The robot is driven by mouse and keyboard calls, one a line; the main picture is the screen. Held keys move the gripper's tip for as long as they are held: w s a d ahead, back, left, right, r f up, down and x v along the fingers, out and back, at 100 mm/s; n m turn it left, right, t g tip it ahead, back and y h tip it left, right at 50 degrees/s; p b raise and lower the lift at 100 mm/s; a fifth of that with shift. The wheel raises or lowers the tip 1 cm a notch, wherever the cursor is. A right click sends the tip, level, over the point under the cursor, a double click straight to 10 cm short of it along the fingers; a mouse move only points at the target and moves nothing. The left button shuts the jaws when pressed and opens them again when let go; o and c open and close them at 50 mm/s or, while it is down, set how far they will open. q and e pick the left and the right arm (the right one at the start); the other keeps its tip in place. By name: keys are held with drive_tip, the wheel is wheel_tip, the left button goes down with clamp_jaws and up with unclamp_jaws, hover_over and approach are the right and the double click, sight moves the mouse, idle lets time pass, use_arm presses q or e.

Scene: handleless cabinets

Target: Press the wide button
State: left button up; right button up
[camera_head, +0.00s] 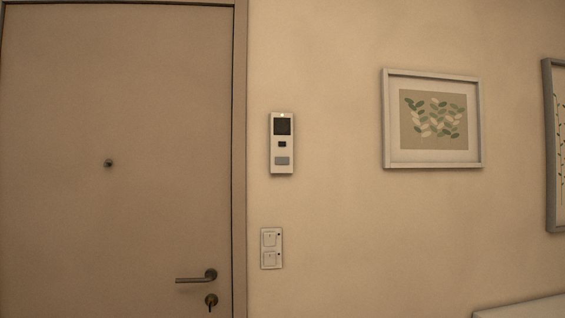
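A white intercom panel (271,143) is fixed upright on the beige wall, right of the door frame. It has a dark square screen (283,127) at the top and a small dark element (282,144) below it. A wide grey button (282,161) is near the panel's bottom. Nothing covers the panel or the button. Neither of my grippers shows in the head view.
A closed door (120,90) with a lever handle (193,279) fills the left. A plate with two switches (271,248) is below the panel. Framed pictures (433,165) hang at right. A pale surface edge (520,308) shows at bottom right.

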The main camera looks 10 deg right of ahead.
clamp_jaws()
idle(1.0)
